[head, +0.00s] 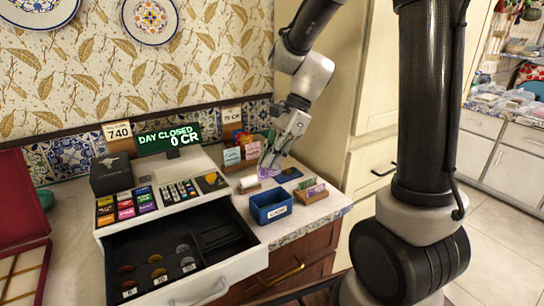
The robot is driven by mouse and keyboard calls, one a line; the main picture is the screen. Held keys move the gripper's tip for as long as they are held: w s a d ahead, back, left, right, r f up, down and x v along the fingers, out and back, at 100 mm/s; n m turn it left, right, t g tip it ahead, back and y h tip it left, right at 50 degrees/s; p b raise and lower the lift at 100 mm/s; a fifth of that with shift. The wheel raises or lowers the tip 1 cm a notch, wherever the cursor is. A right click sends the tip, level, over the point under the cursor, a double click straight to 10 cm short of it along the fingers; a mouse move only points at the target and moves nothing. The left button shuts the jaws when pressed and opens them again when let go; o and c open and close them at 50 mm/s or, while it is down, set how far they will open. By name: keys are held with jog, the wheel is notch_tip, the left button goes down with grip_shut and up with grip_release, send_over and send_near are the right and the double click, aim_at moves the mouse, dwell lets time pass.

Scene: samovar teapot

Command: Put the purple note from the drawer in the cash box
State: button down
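My gripper (271,165) is over the counter, behind the blue box and right of the register. A small purple piece, which looks like the purple note (266,173), shows at its fingertips; the fingers seem closed on it. The blue open-topped box (272,214) with a white label, seemingly the cash box, stands on the counter right of the drawer, below and in front of my gripper. Its floor is dark and hard to make out. The cash drawer (247,273) is pulled open. Coins lie in its front compartments; no note shows in its dark slots.
A wooden holder with small notes (312,189) stands right of the blue box, with a dark flat object (288,175) behind it. Cards (232,156) stand left of my gripper. The register display (168,138) reads "DAY CLOSED 0 CR". A red case (22,215) is at the left.

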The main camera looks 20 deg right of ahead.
jog(key=shift+f, duration=4.15)
jog(key=c, duration=2.2)
grip_release()
jog(key=o, duration=1)
jog(key=shift+o, duration=0.2)
jog(key=shift+r, duration=3.55)
